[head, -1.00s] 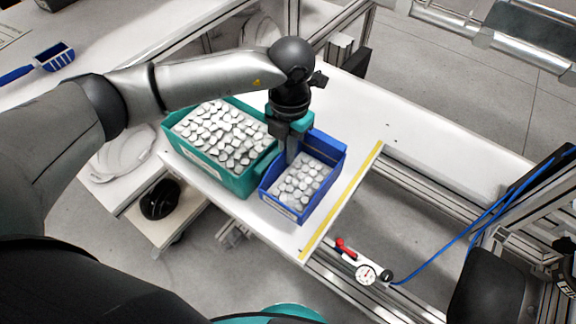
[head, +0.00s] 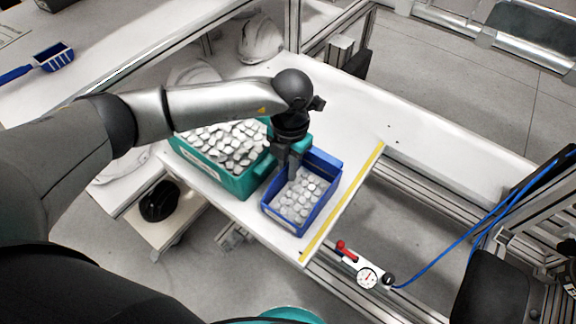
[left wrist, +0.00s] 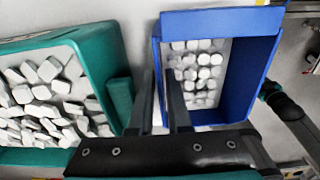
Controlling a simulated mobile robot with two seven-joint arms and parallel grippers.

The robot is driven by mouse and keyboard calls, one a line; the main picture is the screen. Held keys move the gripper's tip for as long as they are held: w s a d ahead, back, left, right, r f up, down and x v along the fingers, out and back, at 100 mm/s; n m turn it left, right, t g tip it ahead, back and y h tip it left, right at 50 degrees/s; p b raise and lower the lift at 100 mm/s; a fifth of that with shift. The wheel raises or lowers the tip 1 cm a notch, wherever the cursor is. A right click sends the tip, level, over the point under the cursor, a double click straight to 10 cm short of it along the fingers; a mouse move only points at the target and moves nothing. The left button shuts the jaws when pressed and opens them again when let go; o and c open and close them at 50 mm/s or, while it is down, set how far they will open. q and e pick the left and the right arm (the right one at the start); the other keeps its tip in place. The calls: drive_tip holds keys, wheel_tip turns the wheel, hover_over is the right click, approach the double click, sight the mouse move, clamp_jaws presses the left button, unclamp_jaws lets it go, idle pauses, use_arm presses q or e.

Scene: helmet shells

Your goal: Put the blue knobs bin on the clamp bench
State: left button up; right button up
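The blue knobs bin (head: 322,208) stands near the yellow-striped edge of a white bench top (head: 355,110), full of pale knobs. It also shows in the left wrist view (left wrist: 262,72). My left gripper (head: 291,170) reaches down at its left wall. In the left wrist view my two fingers (left wrist: 162,85) straddle that wall, one inside the bin and one outside. A gap shows between them, wider than the wall, so they look open. The exact contact with the wall is hard to see.
A teal bin (head: 242,184) of pale knobs stands close on the left; it also shows in the left wrist view (left wrist: 108,50). White helmet shells (head: 260,40) lie behind. A red-handled clamp with a dial (head: 367,278) lies beyond the striped edge. Bench behind the blue bin is clear.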

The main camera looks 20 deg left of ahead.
use_arm(q)
wheel_tip(320, 180, up, 12)
drive_tip(key=p, duration=0.1)
drive_tip(key=shift+w+r, duration=0.2)
drive_tip(key=shift+w, duration=0.05)
idle(0.4)
drive_tip(key=shift+d, duration=0.1)
